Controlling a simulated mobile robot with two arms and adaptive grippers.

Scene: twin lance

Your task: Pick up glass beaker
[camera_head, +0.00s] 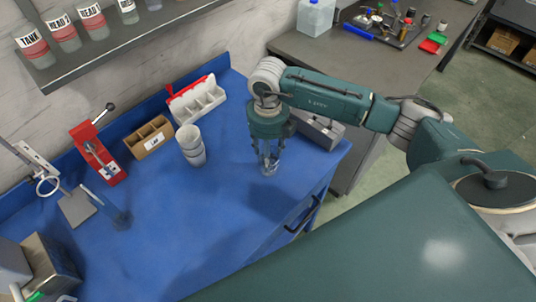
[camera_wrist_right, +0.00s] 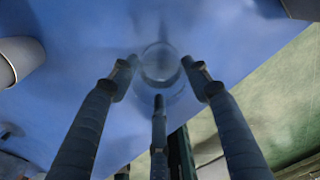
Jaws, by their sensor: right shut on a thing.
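The clear glass beaker (camera_head: 269,169) is at the right part of the blue workbench, under my right gripper. My right gripper (camera_head: 268,157) points down and its fingers are shut on the beaker. In the right wrist view the fingers of the gripper (camera_wrist_right: 159,77) close around the see-through beaker (camera_wrist_right: 161,60), whose round outline shows between the fingertips. I cannot tell whether its base touches the bench. My left gripper is not in view.
White stacked cups (camera_head: 190,145) stand left of the beaker; a cardboard divided box (camera_head: 149,138), a white bin rack (camera_head: 197,100) and a red clamp device (camera_head: 97,155) stand behind. A grey box (camera_head: 318,130) is at the right. The bench (camera_head: 180,245) is clear in front.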

